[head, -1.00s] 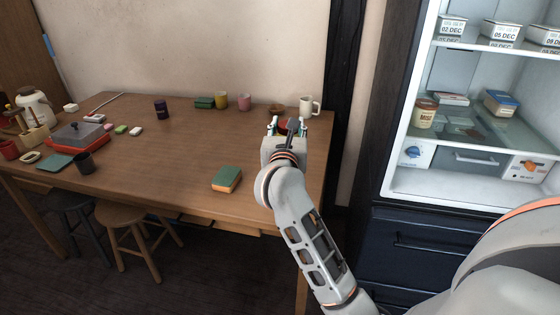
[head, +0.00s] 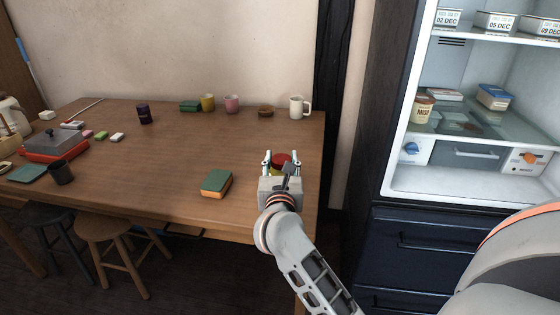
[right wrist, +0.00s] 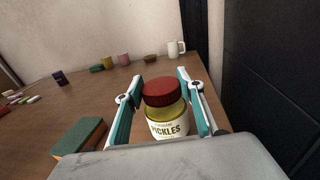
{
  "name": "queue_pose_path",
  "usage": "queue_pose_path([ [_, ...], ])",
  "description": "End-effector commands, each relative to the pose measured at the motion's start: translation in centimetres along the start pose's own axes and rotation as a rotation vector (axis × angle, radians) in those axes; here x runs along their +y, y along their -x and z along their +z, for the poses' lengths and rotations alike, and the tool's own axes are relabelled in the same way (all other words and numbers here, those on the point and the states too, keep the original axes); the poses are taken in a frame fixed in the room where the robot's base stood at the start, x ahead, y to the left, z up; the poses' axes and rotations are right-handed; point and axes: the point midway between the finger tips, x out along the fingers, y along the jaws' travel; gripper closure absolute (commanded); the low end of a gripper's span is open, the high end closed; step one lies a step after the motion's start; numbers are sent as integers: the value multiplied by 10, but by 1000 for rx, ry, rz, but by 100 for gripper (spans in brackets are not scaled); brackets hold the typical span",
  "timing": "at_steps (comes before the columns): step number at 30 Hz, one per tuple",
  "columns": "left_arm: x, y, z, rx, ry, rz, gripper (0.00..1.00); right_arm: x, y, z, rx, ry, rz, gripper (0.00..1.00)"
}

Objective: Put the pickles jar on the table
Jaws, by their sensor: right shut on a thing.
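The pickles jar (right wrist: 167,118) has a red lid and a pale label reading PICKLES. In the right wrist view it stands upright between the two teal-lined fingers of my right gripper (right wrist: 160,100), which is shut on it. In the head view the jar's red lid (head: 281,159) shows between the fingertips of my right gripper (head: 281,163), over the right end of the wooden table (head: 150,180). I cannot tell whether the jar's base touches the tabletop. My left gripper is not in view.
A green and orange block (head: 216,184) lies left of my right gripper. A white mug (head: 297,107), brown bowl (head: 265,112) and pink cup (head: 232,104) stand along the back. An open fridge (head: 470,120) is at right. The table's middle is clear.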

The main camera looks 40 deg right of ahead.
Motion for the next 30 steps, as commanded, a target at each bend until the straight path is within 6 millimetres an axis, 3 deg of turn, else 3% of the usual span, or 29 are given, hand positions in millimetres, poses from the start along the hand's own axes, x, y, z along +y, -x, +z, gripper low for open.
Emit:
queue_pose_path([
  [8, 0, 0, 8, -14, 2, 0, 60, 0, 0, -2, -3, 0, 0, 100],
  [9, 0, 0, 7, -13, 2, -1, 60, 0, 0, -2, 0, -1, 0, 52],
  [10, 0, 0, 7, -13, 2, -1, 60, 0, 0, -2, -1, -1, 0, 45],
  [23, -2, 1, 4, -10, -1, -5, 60, 0, 1, 4, -2, -3, 0, 45],
  [30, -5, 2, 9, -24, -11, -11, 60, 0, 41, 2, 1, -3, 2, 45],
])
